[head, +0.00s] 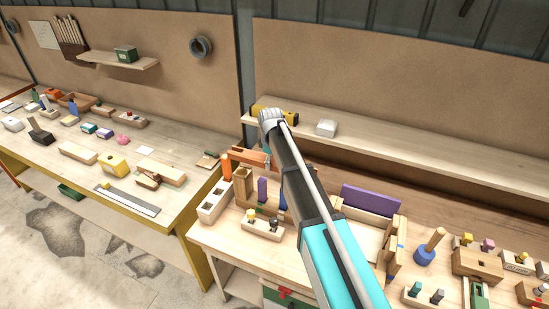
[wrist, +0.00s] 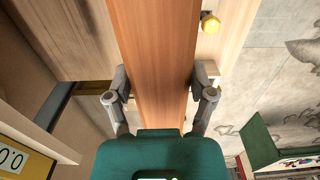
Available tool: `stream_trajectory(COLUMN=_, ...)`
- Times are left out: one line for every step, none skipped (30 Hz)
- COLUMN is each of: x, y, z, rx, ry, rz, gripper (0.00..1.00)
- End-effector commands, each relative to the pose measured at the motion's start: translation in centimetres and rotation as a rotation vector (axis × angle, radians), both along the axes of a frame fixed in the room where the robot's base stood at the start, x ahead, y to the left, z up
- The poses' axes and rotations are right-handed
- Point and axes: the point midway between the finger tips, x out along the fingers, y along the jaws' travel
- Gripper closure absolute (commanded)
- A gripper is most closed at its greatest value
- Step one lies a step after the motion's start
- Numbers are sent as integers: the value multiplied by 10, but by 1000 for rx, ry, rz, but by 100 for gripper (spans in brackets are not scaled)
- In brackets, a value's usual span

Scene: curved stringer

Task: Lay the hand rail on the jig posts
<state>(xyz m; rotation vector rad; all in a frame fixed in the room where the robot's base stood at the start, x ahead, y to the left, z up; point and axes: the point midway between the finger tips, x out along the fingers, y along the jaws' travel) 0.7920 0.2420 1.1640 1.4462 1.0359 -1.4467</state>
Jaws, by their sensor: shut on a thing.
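The hand rail (wrist: 152,40) is a reddish-brown wooden bar. In the wrist view it runs from the top edge down between my fingers to the green gripper body. My gripper (wrist: 158,92) is shut on it, one finger on each side. In the head view my own arm hides the gripper. An orange-brown piece (head: 252,157) shows just left of my arm above the bench and looks like part of the rail. I cannot clearly pick out the jig posts. Upright pieces stand below it, including a wooden one (head: 243,186) and a purple one (head: 262,190).
A pale block with square holes (head: 214,203) stands at the bench's left edge. A low block with a yellow knob (head: 262,229) is in front. A purple board (head: 371,200) stands right of my arm. A shelf (head: 420,145) runs behind. Small parts crowd the right side.

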Motion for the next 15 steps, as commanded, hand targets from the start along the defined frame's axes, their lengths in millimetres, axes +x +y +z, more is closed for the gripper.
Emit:
stream_trajectory(x=1, y=-3, z=0, rx=0, ry=0, rz=-4, gripper=90)
stream_trajectory(x=1, y=-4, z=0, rx=0, ry=0, rz=-6, gripper=90)
stream_trajectory(x=2, y=-5, z=0, rx=0, ry=0, rz=-8, gripper=90)
stream_trajectory(x=2, y=-6, z=0, rx=0, ry=0, rz=-9, gripper=90)
stream_trajectory(x=2, y=-7, z=0, rx=0, ry=0, rz=-10, gripper=90)
stream_trajectory(x=2, y=-8, z=0, rx=0, ry=0, rz=-11, gripper=90)
stream_trajectory(x=2, y=-8, z=0, rx=0, ry=0, rz=-11, gripper=90)
stream_trajectory(x=2, y=-8, z=-1, rx=0, ry=0, rz=-11, gripper=90)
stream_trajectory(x=2, y=-8, z=-2, rx=0, ry=0, rz=-12, gripper=90)
stream_trajectory(x=2, y=-8, z=-2, rx=0, ry=0, rz=-12, gripper=90)
stream_trajectory(x=2, y=-8, z=-3, rx=0, ry=0, rz=-12, gripper=90)
stream_trajectory(x=2, y=-8, z=-5, rx=0, ry=0, rz=-12, gripper=90)
stream_trajectory(x=2, y=-8, z=-6, rx=0, ry=0, rz=-12, gripper=90)
stream_trajectory(x=2, y=-8, z=-7, rx=0, ry=0, rz=-12, gripper=90)
stream_trajectory(x=2, y=-8, z=-9, rx=0, ry=0, rz=-12, gripper=90)
